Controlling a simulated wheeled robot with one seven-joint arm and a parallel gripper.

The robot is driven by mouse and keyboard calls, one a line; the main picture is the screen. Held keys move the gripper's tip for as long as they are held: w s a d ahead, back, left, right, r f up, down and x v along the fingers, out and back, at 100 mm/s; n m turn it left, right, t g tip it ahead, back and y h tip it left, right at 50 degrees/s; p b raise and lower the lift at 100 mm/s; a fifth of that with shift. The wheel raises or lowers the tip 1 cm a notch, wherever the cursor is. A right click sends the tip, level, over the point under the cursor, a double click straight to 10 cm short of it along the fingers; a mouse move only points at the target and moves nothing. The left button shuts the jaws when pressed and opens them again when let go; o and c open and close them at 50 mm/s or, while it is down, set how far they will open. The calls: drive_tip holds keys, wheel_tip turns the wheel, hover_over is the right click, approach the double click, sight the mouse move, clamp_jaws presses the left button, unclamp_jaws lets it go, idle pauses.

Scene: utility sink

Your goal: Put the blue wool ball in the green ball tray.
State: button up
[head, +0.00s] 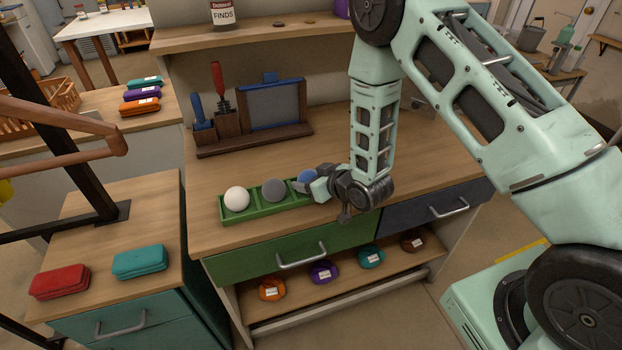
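The green ball tray (255,213) lies on the wooden worktop, near its front edge. A white ball (237,198) sits in its left compartment and a grey ball (273,190) in the one beside it. The blue wool ball (306,176) shows at the tray's right end, at or just above the right compartment. My gripper (308,185) is at the blue ball and covers part of it and the tray's right end. I cannot tell whether the fingers hold the ball or stand apart from it.
A wooden rack with a framed panel (272,105) and upright tools stands behind the tray. A shelf (270,35) runs above. Below are a green drawer (295,255) and several labelled discs. Red (60,282) and teal (140,262) cases lie on the left cabinet.

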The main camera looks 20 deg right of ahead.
drive_tip(key=shift+o, duration=0.3)
drive_tip(key=shift+s+r, duration=0.1)
drive_tip(key=shift+r, duration=0.15)
drive_tip(key=b+v, duration=0.2)
drive_tip(key=v, duration=0.8)
drive_tip(key=shift+p+v, duration=0.9)
drive_tip(key=shift+p, duration=1.15)
drive_tip(key=s+a+r+n+g+h, duration=0.2)
drive_tip(key=s+a+r+g, duration=0.7)
drive_tip(key=s+a+r, duration=0.3)
drive_tip(key=s+d+r+g+h, duration=0.1)
drive_tip(key=s+r, duration=0.2)
drive_tip(key=s, duration=0.3)
drive_tip(key=s+r+n+g+h, duration=0.1)
drive_tip(key=s+r, duration=0.2)
drive_tip(key=s, duration=0.3)
drive_tip(key=shift+d+r, duration=0.35)
